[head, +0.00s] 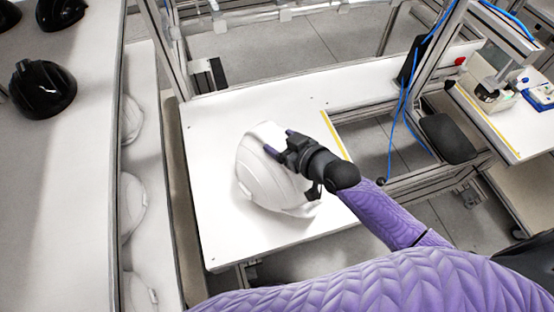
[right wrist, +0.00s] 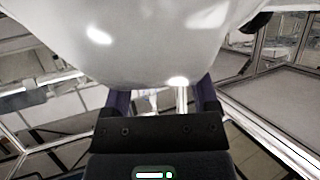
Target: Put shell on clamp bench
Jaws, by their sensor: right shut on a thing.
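A white helmet shell (head: 262,172) is at the white bench (head: 215,235) in the middle of the head view, tilted on its side. My right gripper (head: 282,147) is shut on the shell's edge, with its arm coming in from the right. In the right wrist view the white shell (right wrist: 150,45) fills the top of the picture, between the two fingers of the gripper (right wrist: 160,100). I cannot tell whether the shell touches the bench top. My left gripper is not in view.
Several white shells (head: 132,205) stand in a rack left of the bench. Black helmets (head: 42,88) lie on a grey surface at the far left. Metal frame posts and blue cables (head: 397,110) stand right of the bench. The bench top around the shell is clear.

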